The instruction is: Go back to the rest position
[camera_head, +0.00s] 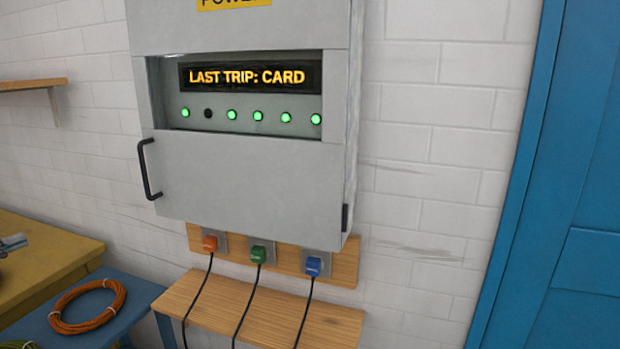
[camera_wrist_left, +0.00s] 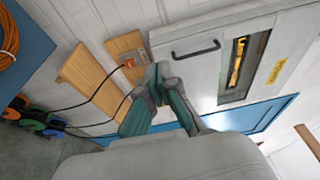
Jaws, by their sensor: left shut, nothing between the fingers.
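My left gripper (camera_head: 12,245) just enters at the left edge of the head view, above the yellow-brown table. In the left wrist view its two fingers (camera_wrist_left: 162,78) are together, with nothing between them. It is apart from the grey power cabinet (camera_head: 245,180), whose lower door is shut. My right gripper is in neither view.
The cabinet display (camera_head: 250,76) reads "LAST TRIP: CARD"; one lamp below is dark, several are green. Orange (camera_head: 210,243), green (camera_head: 258,254) and blue (camera_head: 313,266) plugs sit in sockets above a wooden shelf (camera_head: 270,310). An orange coil (camera_head: 88,306) lies on a blue surface.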

